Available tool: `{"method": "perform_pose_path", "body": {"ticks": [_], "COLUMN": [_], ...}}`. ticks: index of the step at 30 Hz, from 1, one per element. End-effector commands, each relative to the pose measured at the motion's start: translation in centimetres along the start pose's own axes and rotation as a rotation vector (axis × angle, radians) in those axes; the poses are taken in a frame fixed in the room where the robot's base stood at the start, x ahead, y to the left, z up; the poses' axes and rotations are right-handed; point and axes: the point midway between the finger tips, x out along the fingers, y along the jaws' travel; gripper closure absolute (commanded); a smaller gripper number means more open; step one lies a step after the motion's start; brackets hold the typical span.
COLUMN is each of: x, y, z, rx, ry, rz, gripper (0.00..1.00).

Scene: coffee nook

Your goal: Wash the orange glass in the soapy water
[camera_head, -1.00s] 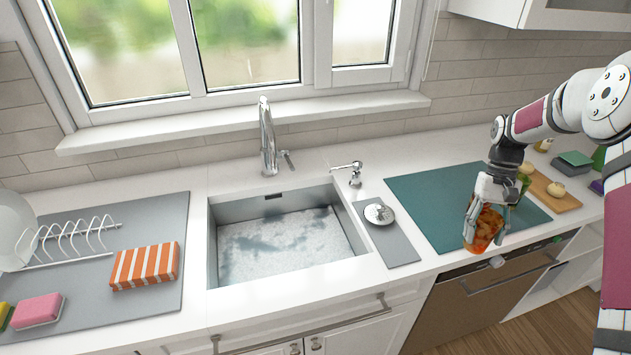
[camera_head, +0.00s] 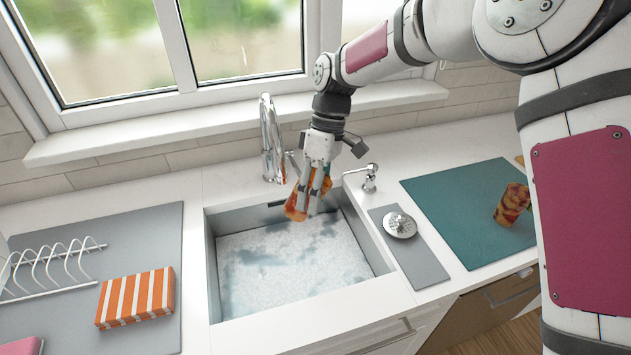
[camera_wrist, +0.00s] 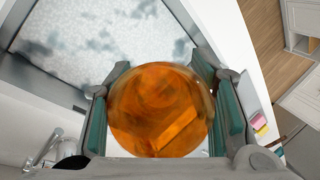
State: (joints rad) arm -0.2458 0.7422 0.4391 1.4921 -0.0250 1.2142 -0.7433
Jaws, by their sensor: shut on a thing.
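The orange glass (camera_head: 296,207) is held tilted in my gripper (camera_head: 311,197), above the back part of the sink (camera_head: 379,261). In the wrist view my gripper (camera_wrist: 165,110) has its two teal-padded fingers on either side of the glass (camera_wrist: 158,108), whose round end fills the middle. The soapy water (camera_head: 285,262), white foam with grey-blue patches, lies in the sink basin below the glass; it also shows in the wrist view (camera_wrist: 90,40). The glass appears above the foam, not in it.
A chrome faucet (camera_head: 268,140) stands behind the sink, close left of my gripper. A soap dispenser (camera_head: 369,178) and a drain strainer (camera_head: 400,225) are to the right. An orange-striped sponge (camera_head: 136,297) lies left.

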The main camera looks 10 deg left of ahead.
Motion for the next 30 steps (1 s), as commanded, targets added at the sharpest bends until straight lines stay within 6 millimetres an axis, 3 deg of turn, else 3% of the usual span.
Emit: {"method": "perform_pose_path", "body": {"ticks": [5, 30], "x": [0.4, 7.1], "y": [-0.9, 1.7], "z": [-0.8, -0.7], "rx": [-0.044, -0.039], "ry": [-0.003, -0.004], "rz": [-0.012, -0.013], "gripper": [0.86, 0.86]}}
